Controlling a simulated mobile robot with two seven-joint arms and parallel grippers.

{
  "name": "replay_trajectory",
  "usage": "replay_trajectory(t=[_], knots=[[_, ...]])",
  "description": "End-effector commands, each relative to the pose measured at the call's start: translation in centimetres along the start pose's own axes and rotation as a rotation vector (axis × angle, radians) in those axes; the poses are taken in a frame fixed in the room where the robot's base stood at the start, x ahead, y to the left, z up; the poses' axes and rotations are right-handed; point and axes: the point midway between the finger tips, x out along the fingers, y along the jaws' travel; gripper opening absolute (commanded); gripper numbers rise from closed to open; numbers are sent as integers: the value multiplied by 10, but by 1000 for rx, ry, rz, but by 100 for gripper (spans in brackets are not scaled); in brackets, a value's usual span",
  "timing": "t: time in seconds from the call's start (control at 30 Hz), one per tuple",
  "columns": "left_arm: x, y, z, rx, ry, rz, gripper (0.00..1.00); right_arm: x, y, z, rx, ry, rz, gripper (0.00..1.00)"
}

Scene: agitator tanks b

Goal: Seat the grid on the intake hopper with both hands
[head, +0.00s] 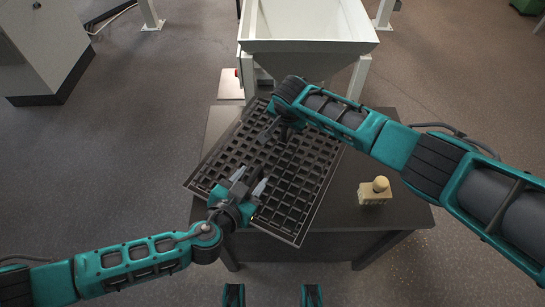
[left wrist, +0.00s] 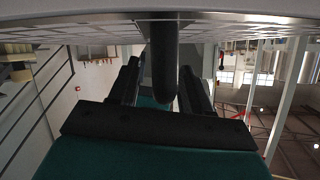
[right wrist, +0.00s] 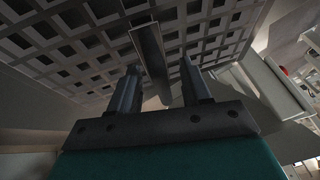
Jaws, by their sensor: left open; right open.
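The grid (head: 312,165) is a dark rectangular lattice lying askew on the dark table. The hopper (head: 308,48) is a white open-topped funnel on legs just beyond the table. My left gripper (head: 250,180) is open over the grid's near left part. In the left wrist view a dark handle (left wrist: 164,65) stands between its open fingers. My right gripper (head: 278,134) is open over the grid's far part and partly hidden by its own arm. In the right wrist view, the lattice (right wrist: 62,45) fills the upper part and a flat bar-like handle (right wrist: 150,50) reaches between the open fingers.
The dark table (head: 350,220) carries a beige block with a round knob (head: 375,190) right of the grid. A pale cabinet (head: 40,45) stands on the floor at the far left. The table's right part is otherwise clear.

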Motion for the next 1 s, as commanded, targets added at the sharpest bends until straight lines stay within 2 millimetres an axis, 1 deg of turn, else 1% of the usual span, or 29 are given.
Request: replay_trajectory(t=[0.1,0.2,0.53,1.0], knots=[[7,0,-1,1,1,0,48,6,0,0,0,1,1,48],[9,0,0,1,1,0,48,8,0,0,0,2,-1,48],[10,0,0,1,1,0,48,9,0,0,0,2,-1,48],[10,0,0,1,0,0,3,9,0,0,1,2,-1,3]])
